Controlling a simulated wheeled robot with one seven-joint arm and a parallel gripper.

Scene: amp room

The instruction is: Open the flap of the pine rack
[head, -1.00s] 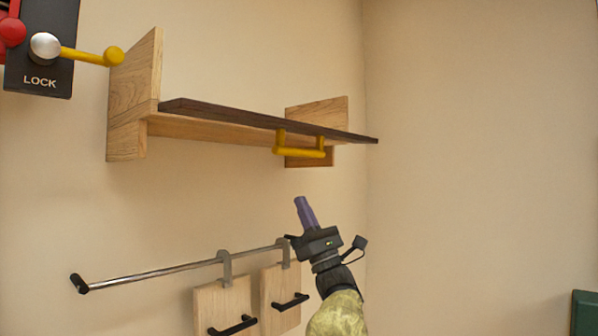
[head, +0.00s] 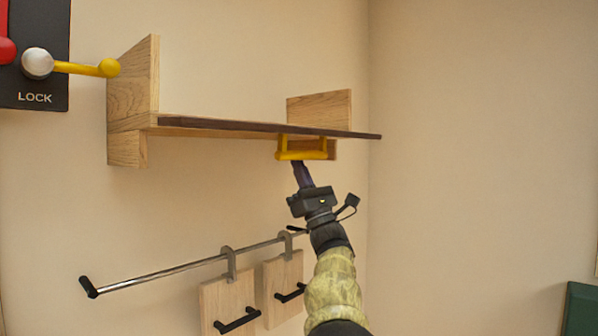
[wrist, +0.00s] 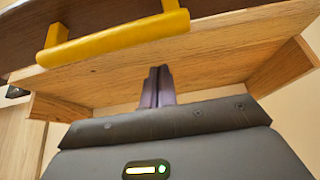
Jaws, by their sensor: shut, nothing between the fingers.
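The pine rack (head: 127,100) is fixed to the wall, with a light wood side panel at each end. Its dark flap (head: 230,125) lies nearly level between them, its front edge toward me. A yellow handle (head: 303,155) hangs under the flap's front right part; it also shows large in the wrist view (wrist: 115,37). My gripper (head: 297,163) is shut and empty, its fingertips just below the handle in the head view. In the wrist view the shut fingers (wrist: 157,72) point at the rack's pale wooden underside, beyond the handle. I cannot tell whether they touch anything.
A black LOCK panel (head: 35,85) with a yellow-tipped lever (head: 85,68) is at the upper left. Below the rack, a metal rail (head: 165,272) carries two hanging boards (head: 228,300) with black handles. The wall to the right is bare.

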